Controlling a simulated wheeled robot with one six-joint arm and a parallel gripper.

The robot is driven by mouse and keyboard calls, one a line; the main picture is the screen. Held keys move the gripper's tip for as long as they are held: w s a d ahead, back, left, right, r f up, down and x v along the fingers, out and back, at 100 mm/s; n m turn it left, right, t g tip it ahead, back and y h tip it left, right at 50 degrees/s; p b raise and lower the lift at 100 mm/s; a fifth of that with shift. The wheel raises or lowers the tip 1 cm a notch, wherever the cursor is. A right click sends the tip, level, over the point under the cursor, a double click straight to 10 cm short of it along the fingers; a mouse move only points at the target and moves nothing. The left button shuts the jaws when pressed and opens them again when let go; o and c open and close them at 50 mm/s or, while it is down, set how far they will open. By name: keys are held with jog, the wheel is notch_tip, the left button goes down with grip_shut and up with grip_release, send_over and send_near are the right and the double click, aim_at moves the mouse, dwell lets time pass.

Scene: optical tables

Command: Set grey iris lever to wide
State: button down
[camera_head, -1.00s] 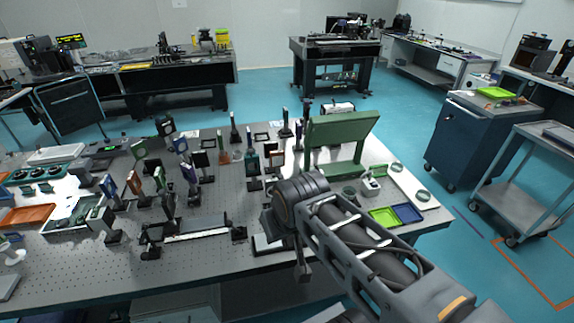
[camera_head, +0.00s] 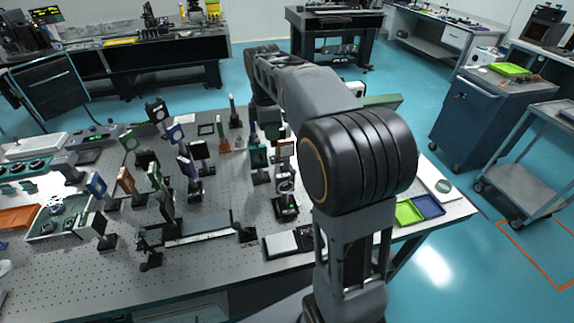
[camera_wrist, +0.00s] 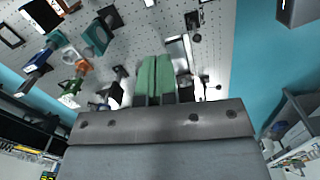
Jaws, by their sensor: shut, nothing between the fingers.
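I cannot single out the grey iris or its lever with certainty in either view. A dark ring-shaped mount (camera_head: 284,183) stands on the perforated optical table (camera_head: 225,262) left of my arm in the head view; its lever is too small to make out. My gripper shows in the wrist view as two green fingers (camera_wrist: 155,74) side by side, shut and empty, above the table. A pale plate (camera_wrist: 180,50) lies just to the right of the fingers in that view. In the head view my arm reaches over the back of the table.
Several upright optic mounts crowd the table's left and middle, including a purple-edged one (camera_head: 187,166) and an orange one (camera_head: 126,181). A green tray (camera_head: 408,212) and a blue tray (camera_head: 429,205) lie at the right edge. A blue cabinet (camera_head: 478,115) stands beyond.

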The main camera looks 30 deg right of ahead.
jog(key=w+n, duration=0.1)
jog(key=p, duration=0.1)
send_near(285, 177)
jog(key=shift+w+a+f+n+g, duration=0.3)
jog(key=shift+w+a+f, duration=0.1)
jog(key=shift+a+f, duration=0.45)
jog(key=shift+s+d+f+p, duration=0.2)
jog(key=shift+d+f+p, duration=0.05)
jog(key=shift+d+f, duration=0.25)
jog(key=shift+s+d+f+p, duration=0.25)
jog(key=shift+d+f, duration=0.2)
jog(key=shift+d, duration=0.15)
jog(key=shift+s+d+f, duration=0.2)
jog(key=shift+d+f, duration=0.15)
jog(key=shift+f, duration=0.05)
